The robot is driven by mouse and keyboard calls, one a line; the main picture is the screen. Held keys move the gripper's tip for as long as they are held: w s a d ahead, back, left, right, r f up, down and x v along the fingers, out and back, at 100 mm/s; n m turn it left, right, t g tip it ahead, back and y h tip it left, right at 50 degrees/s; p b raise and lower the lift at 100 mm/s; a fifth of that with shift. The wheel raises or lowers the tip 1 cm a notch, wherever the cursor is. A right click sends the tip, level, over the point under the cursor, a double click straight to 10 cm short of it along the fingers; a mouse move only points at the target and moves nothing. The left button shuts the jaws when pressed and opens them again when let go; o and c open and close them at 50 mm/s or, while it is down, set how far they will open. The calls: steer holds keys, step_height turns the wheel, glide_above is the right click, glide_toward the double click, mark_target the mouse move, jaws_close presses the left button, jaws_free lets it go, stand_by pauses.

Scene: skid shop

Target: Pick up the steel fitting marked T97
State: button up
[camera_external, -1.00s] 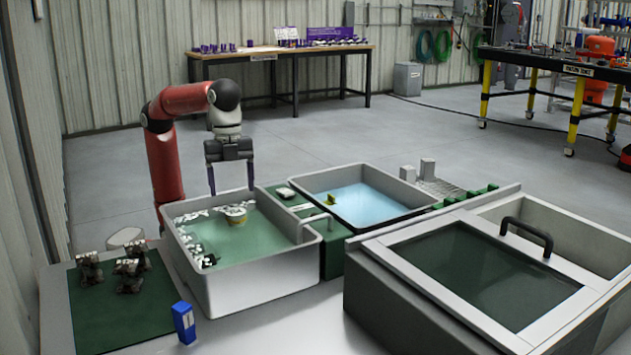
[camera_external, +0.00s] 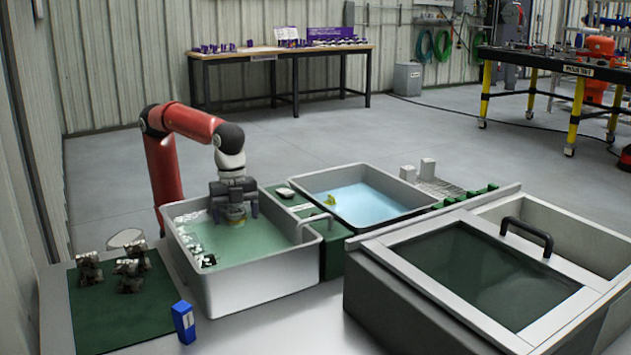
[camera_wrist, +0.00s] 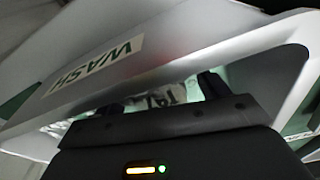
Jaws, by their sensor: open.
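My gripper (camera_external: 235,215) is open and lowered into the left basin (camera_external: 262,283), near its back wall, around or just over a round yellowish-grey piece (camera_external: 236,219). In the wrist view my gripper (camera_wrist: 160,95) has its two fingers apart. A pale piece with dark lettering (camera_wrist: 168,93) shows between them. Its lettering starts with T, but the rest is unclear and partly hidden by my gripper body, so I cannot confirm T97. Other shiny metal pieces (camera_external: 190,217) lie along the basin's back left, and one dark piece (camera_external: 208,261) lies at its left side.
The wrist view shows a WASH label (camera_wrist: 95,66) on the basin wall. A second basin (camera_external: 408,208) with blue liquid is to the right. Several dark metal fittings (camera_external: 130,270) stand on a green mat (camera_external: 115,325). A blue box (camera_external: 184,321) stands by the mat. A faucet (camera_external: 315,222) rises between basins.

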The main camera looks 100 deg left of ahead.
steer(key=c, duration=1.2)
